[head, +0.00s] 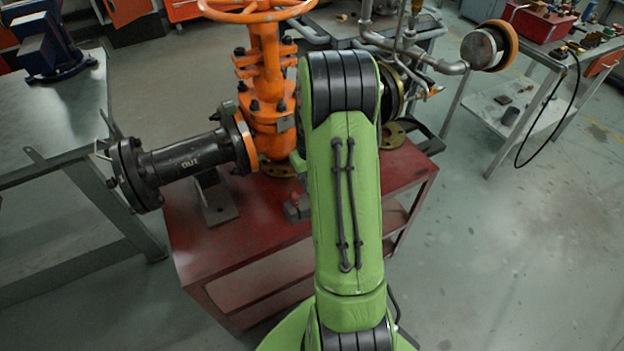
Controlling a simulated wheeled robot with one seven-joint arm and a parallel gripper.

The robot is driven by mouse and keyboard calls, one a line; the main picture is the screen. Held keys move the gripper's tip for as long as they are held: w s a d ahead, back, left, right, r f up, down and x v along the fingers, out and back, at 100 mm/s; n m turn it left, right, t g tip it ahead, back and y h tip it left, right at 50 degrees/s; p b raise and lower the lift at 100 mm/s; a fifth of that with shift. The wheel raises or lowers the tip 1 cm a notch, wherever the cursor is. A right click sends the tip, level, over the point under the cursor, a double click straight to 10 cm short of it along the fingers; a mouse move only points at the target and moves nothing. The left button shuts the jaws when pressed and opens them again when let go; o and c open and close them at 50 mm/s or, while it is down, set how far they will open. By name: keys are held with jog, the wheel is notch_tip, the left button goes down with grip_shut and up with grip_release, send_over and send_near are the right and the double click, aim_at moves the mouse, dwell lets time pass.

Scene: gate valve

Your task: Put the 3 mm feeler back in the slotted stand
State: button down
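I cannot make out the 3 mm feeler or the slotted stand in the head view. My green arm crosses the middle of the picture and covers part of the red cart. My gripper does not show; it may be hidden behind the arm. A small grey item with a red part (295,207) sits on the cart just left of my arm, partly covered, and I cannot tell what it is. The orange gate valve (268,85) stands on the red cart (245,250), with a black flanged pipe marked OUT (185,158) on its left.
A grey bracket (214,200) stands under the black pipe. A steel bench (60,110) stands at left, another table (540,45) at upper right. The floor at right is clear.

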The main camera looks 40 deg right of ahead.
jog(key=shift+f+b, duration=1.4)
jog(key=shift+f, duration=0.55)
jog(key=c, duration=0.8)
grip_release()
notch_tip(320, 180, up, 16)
jog(key=p, duration=0.5)
jog(key=shift+p, duration=0.4)
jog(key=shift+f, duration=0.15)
